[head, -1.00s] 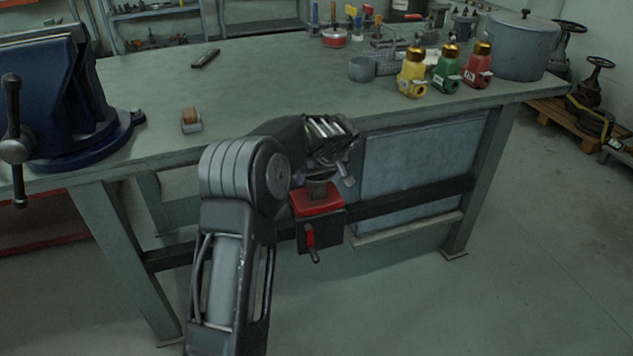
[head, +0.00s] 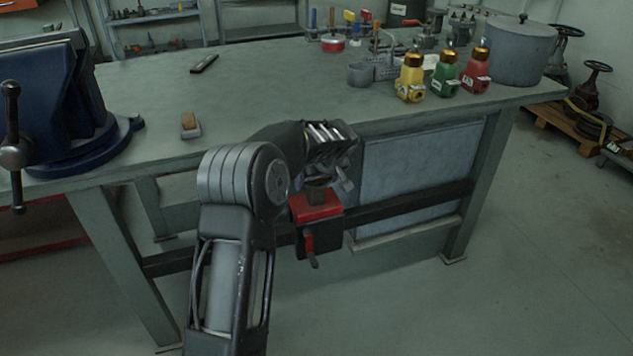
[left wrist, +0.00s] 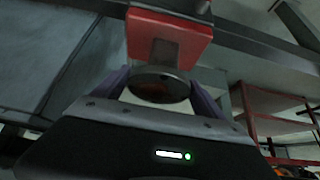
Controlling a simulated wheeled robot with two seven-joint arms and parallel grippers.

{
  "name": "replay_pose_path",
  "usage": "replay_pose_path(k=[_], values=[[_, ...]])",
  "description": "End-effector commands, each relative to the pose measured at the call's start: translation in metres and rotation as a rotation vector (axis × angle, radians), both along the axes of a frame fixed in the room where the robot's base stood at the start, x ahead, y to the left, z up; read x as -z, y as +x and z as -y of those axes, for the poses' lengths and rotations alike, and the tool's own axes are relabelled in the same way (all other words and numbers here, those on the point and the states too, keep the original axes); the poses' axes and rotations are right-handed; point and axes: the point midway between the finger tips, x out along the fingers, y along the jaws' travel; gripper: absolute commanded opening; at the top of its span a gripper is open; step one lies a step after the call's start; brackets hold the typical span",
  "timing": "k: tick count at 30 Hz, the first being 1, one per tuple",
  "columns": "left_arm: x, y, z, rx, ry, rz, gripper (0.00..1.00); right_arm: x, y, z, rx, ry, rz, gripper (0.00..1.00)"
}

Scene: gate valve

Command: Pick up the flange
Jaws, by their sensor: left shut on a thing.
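My left gripper (head: 328,172) points down in front of the workbench's near side. In the left wrist view, its two fingers (left wrist: 160,88) are closed around a dark round disc-like part (left wrist: 161,80), which may be the flange. A short grey stem joins it to a red block (left wrist: 168,38). In the head view, the red block (head: 316,207) has a dark body below with a red handle (head: 309,246), just under the gripper. I cannot tell whether the block is held up by the gripper alone. My right gripper is not in view.
The workbench (head: 270,95) carries a blue vise (head: 70,100) at left, a small brown-topped block (head: 190,125), yellow, green and red bottles (head: 444,75), and a large grey pot (head: 520,50) at right. Its middle is clear. A pallet with a valve (head: 590,90) stands at far right.

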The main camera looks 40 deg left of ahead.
Motion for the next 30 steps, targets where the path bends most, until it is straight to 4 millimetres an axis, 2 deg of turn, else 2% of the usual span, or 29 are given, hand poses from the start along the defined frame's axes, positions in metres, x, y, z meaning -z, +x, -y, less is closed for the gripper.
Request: replay_pose_path(k=[5,13,23,30], values=[[-0.004,-0.001,0.004,0.002,0.002,0.003,0.08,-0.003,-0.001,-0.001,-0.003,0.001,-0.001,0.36],[-0.005,-0.016,0.026,0.004,0.002,0.005,0.08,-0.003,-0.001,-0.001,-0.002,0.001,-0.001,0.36],[-0.004,-0.048,0.072,0.005,0.001,0.004,0.08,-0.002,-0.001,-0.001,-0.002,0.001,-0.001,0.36],[-0.004,-0.078,0.115,0.005,0.0,0.003,0.08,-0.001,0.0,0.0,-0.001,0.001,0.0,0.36]])
